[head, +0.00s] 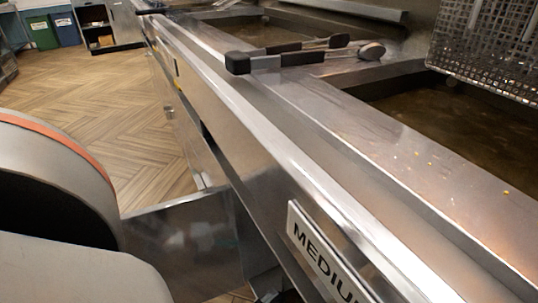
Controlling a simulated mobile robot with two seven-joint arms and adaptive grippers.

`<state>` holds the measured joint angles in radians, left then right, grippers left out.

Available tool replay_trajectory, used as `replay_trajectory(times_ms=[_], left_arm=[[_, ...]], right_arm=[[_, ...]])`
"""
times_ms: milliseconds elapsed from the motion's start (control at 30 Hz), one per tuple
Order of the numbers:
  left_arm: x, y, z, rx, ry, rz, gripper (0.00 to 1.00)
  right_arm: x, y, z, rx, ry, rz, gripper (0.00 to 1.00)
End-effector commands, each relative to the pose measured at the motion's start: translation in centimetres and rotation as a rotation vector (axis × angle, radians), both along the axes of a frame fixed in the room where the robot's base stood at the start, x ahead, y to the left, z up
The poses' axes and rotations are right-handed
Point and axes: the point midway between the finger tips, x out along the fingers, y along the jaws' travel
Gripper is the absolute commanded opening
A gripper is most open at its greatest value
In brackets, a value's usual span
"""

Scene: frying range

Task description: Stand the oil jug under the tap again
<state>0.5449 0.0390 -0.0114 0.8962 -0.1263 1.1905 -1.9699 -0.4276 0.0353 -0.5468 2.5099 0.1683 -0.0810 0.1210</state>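I see neither the oil jug nor the tap in the head view. A metal door or panel (185,245) stands out from the front of the fryer range (250,140), low in the picture. What lies behind it is hidden. A small dark shape (270,285) shows at the bottom edge beside the panel, too cut off to identify. Neither of my grippers can be made out. A large pale rounded part of my own body with an orange band fills the lower left.
Oil vats (455,120) lie open along the range, with a wire basket (490,45) at the upper right. Black handles (285,60) rest over the steel rim. A "MEDIUM" sign (325,262) is on the front. Wood-look floor (110,110) is clear; bins (65,28) stand far back.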

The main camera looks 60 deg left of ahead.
Motion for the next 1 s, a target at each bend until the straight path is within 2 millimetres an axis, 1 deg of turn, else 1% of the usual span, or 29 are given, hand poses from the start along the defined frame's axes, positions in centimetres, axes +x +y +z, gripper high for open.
replay_trajectory(times_ms=[67,200,233,267,300,733,867,1000], left_arm=[[0.2,0.0,0.3,-0.002,-0.007,0.001,0.18],[0.2,0.1,0.0,-0.002,-0.007,0.002,0.18],[0.0,0.0,-0.2,-0.001,-0.002,0.001,0.77],[0.0,0.0,-0.2,-0.001,-0.002,0.001,0.84],[0.0,0.0,-0.2,-0.001,-0.002,0.001,0.86],[0.0,0.0,0.1,0.0,-0.001,0.0,0.86],[-2.1,-0.3,0.0,0.0,0.002,0.001,0.86],[-5.1,-0.7,-0.1,0.0,0.003,0.002,0.86]], right_arm=[[0.0,0.0,0.0,0.0,-0.001,-0.001,0.4],[0.0,0.0,0.0,-0.001,-0.001,0.0,0.4],[0.0,0.0,0.0,-0.001,0.0,0.0,0.4],[0.0,0.0,0.0,-0.001,0.0,0.0,0.4],[0.0,0.0,0.0,-0.001,0.0,0.0,0.4],[0.0,-0.1,0.0,-0.002,0.0,0.0,0.4],[0.1,-0.1,0.1,-0.009,-0.005,0.004,0.4],[0.1,-0.2,0.0,-0.025,-0.007,0.01,0.4]])
